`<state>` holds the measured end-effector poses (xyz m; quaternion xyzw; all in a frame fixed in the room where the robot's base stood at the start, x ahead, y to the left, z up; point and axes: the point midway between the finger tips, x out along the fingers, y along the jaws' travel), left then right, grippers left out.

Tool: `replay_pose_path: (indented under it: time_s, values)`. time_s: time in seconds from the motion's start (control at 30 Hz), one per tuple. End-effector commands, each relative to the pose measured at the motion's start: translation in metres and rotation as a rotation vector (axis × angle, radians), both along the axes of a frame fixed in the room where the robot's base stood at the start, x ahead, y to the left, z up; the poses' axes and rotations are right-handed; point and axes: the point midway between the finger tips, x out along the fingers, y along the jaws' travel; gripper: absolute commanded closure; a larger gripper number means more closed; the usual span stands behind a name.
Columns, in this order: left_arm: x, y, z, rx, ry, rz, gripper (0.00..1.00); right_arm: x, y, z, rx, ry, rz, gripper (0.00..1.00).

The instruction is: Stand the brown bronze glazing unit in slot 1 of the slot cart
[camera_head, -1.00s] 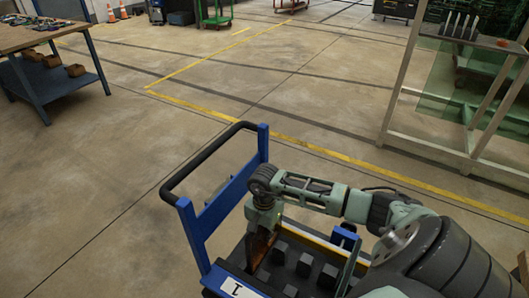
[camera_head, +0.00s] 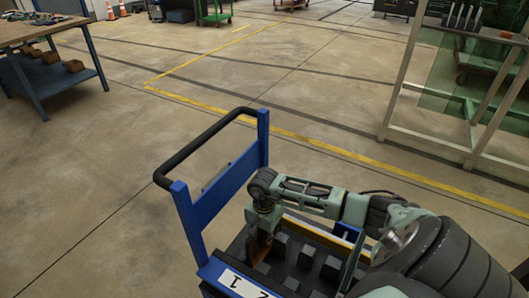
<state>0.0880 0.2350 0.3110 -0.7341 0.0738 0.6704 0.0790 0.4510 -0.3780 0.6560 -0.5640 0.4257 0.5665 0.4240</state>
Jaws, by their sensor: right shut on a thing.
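The slot cart (camera_head: 186,219) is blue with a black handle and stands in the lower middle of the head view. Its deck carries rows of dark blocks with gaps between them, and a white label with a "1" (camera_head: 238,284) is on its near end. My right gripper (camera_head: 262,228) points down over the handle end of the deck. It is shut on the brown bronze glazing unit (camera_head: 262,246), which stands roughly upright among the blocks at the left side of the deck. Its lower edge is hidden, so I cannot tell if it is seated. My left gripper is out of view.
A glass rack (camera_head: 393,92) with green panes stands at the right. A workbench (camera_head: 40,31) with small items is at the far left. The concrete floor between them is clear, with yellow lines.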

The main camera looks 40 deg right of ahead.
Motion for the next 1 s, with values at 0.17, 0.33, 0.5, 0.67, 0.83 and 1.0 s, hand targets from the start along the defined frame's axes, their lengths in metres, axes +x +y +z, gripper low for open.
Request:
replay_pose_path:
  time_s: [0.17,0.33,0.5,0.67,0.83,1.0]
  values:
    - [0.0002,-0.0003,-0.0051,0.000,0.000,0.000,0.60,0.0021,-0.0004,-0.0028,-0.001,-0.005,0.000,1.00]
    - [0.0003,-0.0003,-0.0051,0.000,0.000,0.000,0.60,0.0019,-0.0003,-0.0029,0.000,-0.005,0.000,1.00]
    - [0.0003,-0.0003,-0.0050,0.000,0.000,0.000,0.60,0.0018,-0.0003,-0.0028,0.000,-0.005,0.000,0.84]
    - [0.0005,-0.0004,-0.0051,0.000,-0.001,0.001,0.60,0.0012,-0.0003,-0.0034,0.000,-0.003,0.000,0.70]
    - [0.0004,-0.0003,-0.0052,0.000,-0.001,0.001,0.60,0.0006,-0.0001,-0.0042,0.001,-0.002,0.000,0.63]
    - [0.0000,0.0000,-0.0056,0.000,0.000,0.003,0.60,-0.0013,0.0002,-0.0064,0.000,0.003,0.000,0.63]
